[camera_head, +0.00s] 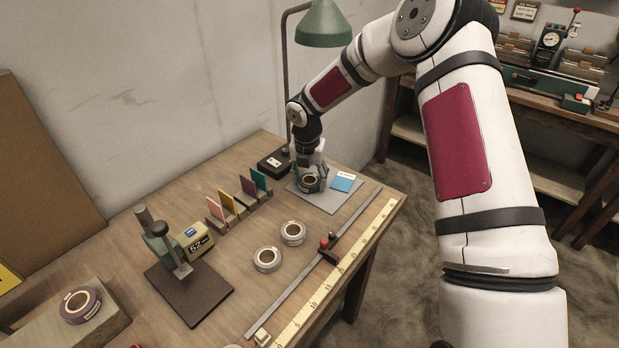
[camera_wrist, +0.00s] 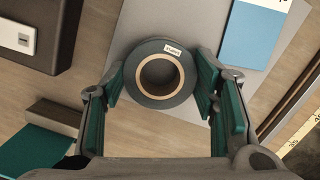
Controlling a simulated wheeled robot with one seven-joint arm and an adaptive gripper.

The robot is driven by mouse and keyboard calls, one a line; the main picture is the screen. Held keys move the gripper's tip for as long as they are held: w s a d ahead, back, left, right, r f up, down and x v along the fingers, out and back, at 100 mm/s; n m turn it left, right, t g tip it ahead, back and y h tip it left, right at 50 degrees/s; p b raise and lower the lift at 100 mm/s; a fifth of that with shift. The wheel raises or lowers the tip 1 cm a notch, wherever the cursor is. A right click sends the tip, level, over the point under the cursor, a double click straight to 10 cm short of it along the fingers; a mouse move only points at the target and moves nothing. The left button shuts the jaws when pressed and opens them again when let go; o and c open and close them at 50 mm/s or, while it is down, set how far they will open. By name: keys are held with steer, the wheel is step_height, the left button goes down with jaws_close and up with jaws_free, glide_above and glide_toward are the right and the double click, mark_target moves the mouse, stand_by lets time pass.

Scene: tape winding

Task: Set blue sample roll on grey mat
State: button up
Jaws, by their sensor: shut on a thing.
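The blue-grey tape roll (camera_wrist: 146,98), with a tan core and a small white label, lies flat between my gripper's fingers (camera_wrist: 161,84). My gripper (camera_head: 310,177) is shut on it from both sides, with the teal pads at its rim. The grey mat (camera_wrist: 188,18) shows beneath and beyond the roll in the wrist view. In the head view the mat (camera_head: 325,201) lies at the far right of the bench, and the roll (camera_head: 310,187) is over it. I cannot tell whether the roll touches the mat; the fingers hide part of it.
A blue and white card (camera_head: 342,183) lies on the mat, right of the roll. A black box (camera_head: 273,163) and upright coloured cards (camera_head: 240,197) stand left of it. Two grey rolls (camera_head: 267,260) (camera_head: 293,234) and a ruler (camera_head: 341,268) lie nearer. A purple roll (camera_head: 80,306) is front left.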

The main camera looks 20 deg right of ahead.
steer(key=shift+f, duration=0.2)
steer(key=o, duration=1.2)
steer(key=shift+c, duration=0.2)
steer(key=shift+r, duration=0.1)
